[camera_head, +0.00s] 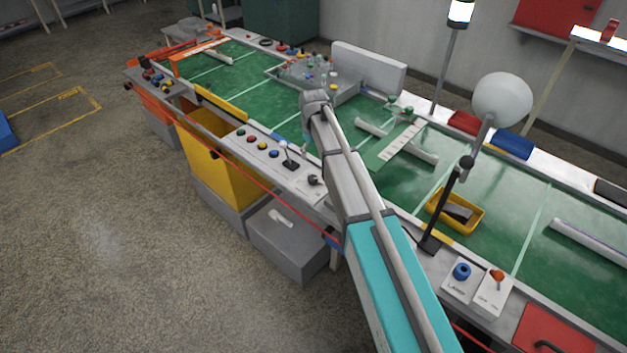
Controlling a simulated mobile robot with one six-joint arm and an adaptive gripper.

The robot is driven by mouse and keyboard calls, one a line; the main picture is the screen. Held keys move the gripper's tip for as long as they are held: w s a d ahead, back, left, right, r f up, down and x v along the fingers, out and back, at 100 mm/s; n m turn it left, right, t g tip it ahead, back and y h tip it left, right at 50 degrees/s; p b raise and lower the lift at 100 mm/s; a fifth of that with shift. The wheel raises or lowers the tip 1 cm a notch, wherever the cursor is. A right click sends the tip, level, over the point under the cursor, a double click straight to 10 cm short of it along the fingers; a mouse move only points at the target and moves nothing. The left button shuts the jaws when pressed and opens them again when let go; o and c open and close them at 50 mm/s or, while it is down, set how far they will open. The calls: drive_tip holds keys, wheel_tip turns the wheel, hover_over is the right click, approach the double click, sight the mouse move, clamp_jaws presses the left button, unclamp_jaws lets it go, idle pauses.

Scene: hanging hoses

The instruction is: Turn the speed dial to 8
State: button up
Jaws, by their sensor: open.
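A dark round knob (313,180) sits on the grey front control panel (252,139), just left of my arm. It may be the speed dial, but its scale and setting are too small to read. A joystick (287,156) and a row of coloured buttons (262,146) lie to its left. My arm reaches from the bottom of the picture up over the bench, beside the knob. My gripper cannot be made out at the arm's far end.
A blue knob (461,271) on a white box stands at the right front edge. A black stand (445,212), a yellow tray (455,211) and a white ball (502,100) are right of my arm. A red hose (262,184) runs along the front. A yellow bin (212,150) stands below.

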sight(313, 178)
drive_tip(key=shift+f+b, duration=5.7)
drive_tip(key=shift+f, duration=0.35)
drive_tip(key=c, duration=1.1)
drive_tip(key=shift+c, duration=0.2)
drive_tip(key=shift+m, duration=0.4)
drive_tip(key=o, duration=1.1)
drive_tip(key=shift+o, duration=0.2)
drive_tip(key=shift+n, duration=0.4)
